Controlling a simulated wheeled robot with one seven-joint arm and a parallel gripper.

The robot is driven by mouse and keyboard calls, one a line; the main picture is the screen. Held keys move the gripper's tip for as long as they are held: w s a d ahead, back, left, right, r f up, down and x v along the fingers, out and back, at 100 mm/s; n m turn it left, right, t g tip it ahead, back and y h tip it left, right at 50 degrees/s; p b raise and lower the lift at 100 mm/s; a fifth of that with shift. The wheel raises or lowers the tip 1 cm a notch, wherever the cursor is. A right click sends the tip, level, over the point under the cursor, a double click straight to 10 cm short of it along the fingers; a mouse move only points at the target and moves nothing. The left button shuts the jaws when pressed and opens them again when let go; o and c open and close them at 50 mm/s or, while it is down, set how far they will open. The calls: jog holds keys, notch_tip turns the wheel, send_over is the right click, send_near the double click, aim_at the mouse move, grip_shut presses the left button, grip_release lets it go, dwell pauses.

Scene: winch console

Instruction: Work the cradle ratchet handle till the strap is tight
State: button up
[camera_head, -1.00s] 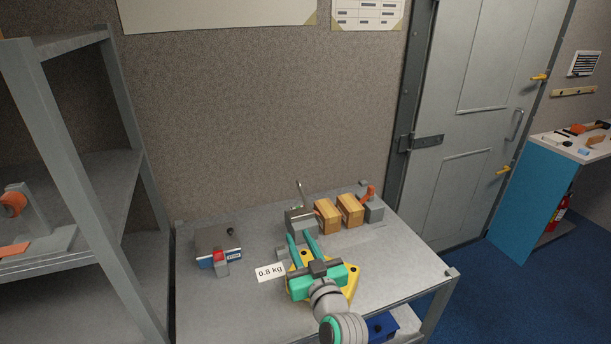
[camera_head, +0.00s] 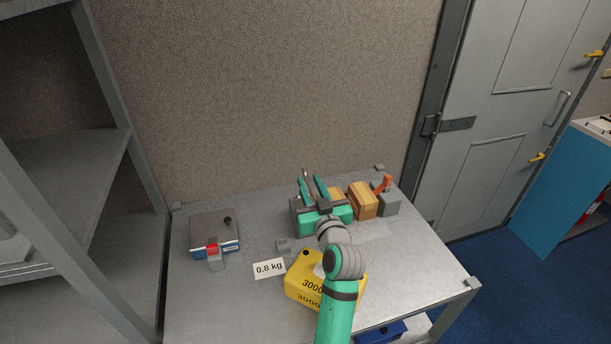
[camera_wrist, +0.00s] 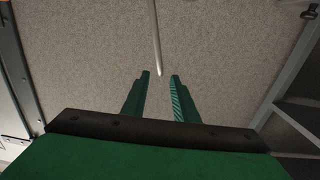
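A thin metal lever (camera_head: 306,174) rises beside the wooden blocks. It also shows in the wrist view as a pale rod (camera_wrist: 156,35), its end in the gap between my fingertips. My gripper (camera_head: 309,181) is open, its green fingers (camera_wrist: 160,76) apart, with no contact visible on the rod. The lever's grey base is mostly hidden behind my gripper. Two wooden blocks (camera_head: 362,201) stand to the right, the nearer-left one partly covered. An orange handle (camera_head: 382,184) on a grey block (camera_head: 388,205) stands at their right end. I cannot make out a strap.
A yellow weight (camera_head: 302,285) marked 3000 lies under my arm, by a 0.8 kg card (camera_head: 268,268). A grey-blue box (camera_head: 215,232) with a red-topped part stands left on the grey table (camera_head: 410,270). A shelf rack (camera_head: 75,190) borders the left.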

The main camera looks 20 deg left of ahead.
aim_at(305, 175)
jog(key=shift+x, duration=2.1)
grip_shut()
